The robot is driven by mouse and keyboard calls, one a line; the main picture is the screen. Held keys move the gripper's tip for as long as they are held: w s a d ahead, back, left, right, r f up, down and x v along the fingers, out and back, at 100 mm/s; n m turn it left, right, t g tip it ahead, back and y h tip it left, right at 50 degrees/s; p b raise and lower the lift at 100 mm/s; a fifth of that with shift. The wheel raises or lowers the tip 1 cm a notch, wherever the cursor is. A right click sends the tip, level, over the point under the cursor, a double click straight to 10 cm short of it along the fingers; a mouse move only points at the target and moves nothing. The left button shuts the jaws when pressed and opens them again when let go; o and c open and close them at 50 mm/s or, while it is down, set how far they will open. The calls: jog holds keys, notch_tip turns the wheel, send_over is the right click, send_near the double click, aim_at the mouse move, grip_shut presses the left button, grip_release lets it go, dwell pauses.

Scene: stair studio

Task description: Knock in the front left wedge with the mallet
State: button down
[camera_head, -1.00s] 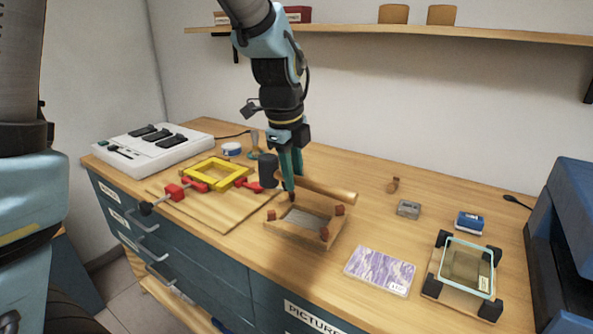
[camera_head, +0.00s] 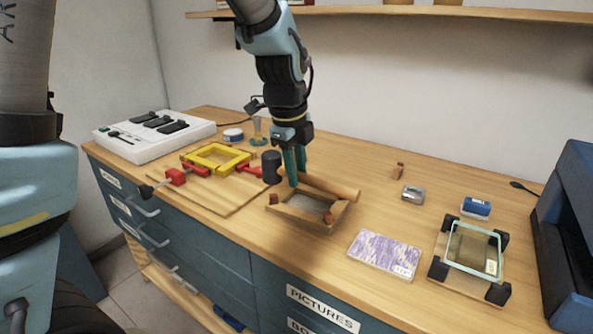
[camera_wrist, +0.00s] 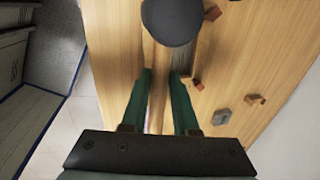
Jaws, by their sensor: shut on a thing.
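My gripper (camera_head: 294,180) is shut on the wooden handle (camera_head: 330,187) of the mallet. The mallet's dark cylindrical head (camera_head: 271,167) is left of my fingers, and the handle runs to the right over the wooden frame (camera_head: 292,217). In the wrist view the head (camera_wrist: 172,22) and handle (camera_wrist: 157,88) show, with the handle between my fingers. The frame has red-brown wedges at its corners. The front left wedge (camera_head: 273,198) is below the mallet head in the picture; I see no contact. The front right wedge (camera_head: 328,217) is visible; the back corners are largely hidden by the mallet.
A yellow frame (camera_head: 197,158) with red clamps lies on a board at the left, near a white switch box (camera_head: 150,140). A patterned tile (camera_head: 385,254) and a glass frame with black corners (camera_head: 470,282) are to the right. A blue machine (camera_head: 570,240) stands far right.

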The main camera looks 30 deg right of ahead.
notch_tip(320, 180, down, 5)
jog(key=b, duration=0.4)
jog(key=shift+f, duration=0.2)
jog(key=shift+r, duration=0.25)
notch_tip(320, 180, up, 6)
jog(key=p, duration=0.5)
jog(key=shift+d, duration=0.1)
dwell(1.6)
